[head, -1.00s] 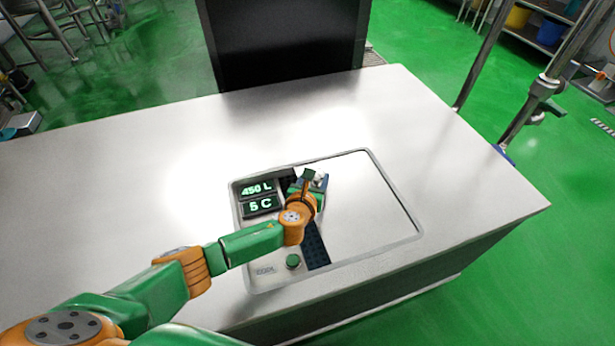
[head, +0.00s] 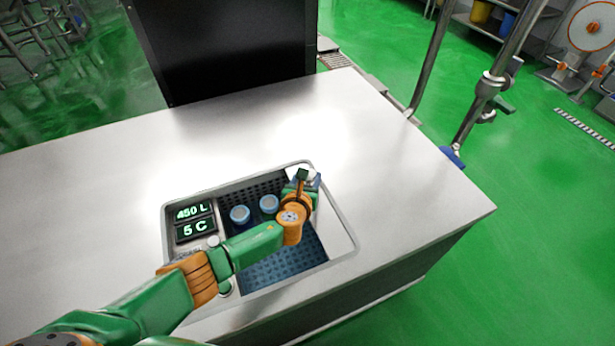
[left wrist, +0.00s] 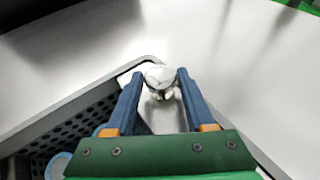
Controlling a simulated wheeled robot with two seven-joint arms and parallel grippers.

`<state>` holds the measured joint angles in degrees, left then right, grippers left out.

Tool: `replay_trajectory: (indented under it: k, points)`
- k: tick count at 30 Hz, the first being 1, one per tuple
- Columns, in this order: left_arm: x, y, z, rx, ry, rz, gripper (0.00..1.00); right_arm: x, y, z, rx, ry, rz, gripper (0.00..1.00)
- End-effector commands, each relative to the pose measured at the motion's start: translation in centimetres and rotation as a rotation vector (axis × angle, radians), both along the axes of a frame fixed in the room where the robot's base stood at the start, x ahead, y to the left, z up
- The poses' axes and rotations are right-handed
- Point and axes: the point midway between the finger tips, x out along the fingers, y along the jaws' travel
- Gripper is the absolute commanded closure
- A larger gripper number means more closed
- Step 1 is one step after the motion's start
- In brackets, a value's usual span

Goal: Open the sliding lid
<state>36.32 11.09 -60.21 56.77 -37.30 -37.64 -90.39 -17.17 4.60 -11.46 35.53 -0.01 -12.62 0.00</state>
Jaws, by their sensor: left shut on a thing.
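The sliding lid (head: 335,232) is a flat pale panel set in the counter top, pushed to the right side of its frame. The dark opening (head: 280,268) of the compartment shows to its left. My left gripper (head: 308,180) is at the lid's left edge, shut on the round whitish lid knob (left wrist: 160,76), which sits between its blue fingertips in the left wrist view. Two blue-capped containers (head: 240,214) stand inside the compartment. My forearm hides part of the opening. My right gripper is not in view.
A display panel (head: 194,220) reading 450 L and 5 C lies left of the opening. The steel counter (head: 90,190) is otherwise clear. A black upright panel (head: 225,50) stands behind it, and metal pipes (head: 470,110) rise at the right.

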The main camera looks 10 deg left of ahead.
Motion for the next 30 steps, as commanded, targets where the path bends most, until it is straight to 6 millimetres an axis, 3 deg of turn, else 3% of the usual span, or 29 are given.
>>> replay_trajectory:
  k: [5, 6, 9, 20, 24, 30]
  points:
    - [0.0, 0.0, 0.0, -0.001, -0.001, 0.0, 1.0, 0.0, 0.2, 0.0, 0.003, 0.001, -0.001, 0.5]
    - [0.0, 0.0, 0.0, -0.001, -0.001, 0.0, 0.44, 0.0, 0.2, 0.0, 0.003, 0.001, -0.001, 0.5]
    - [0.0, 0.0, 0.0, -0.001, 0.0, 0.0, 0.17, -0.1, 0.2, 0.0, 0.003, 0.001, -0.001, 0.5]
    - [-0.5, 0.0, 0.3, -0.001, 0.002, 0.0, 0.16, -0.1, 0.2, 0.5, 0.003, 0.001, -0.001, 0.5]
    - [-2.7, 0.0, 1.6, -0.002, 0.003, 0.0, 0.16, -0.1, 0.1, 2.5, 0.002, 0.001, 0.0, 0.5]
    - [-5.9, 0.0, 2.7, -0.002, 0.002, 0.0, 0.16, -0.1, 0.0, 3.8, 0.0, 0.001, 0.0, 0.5]
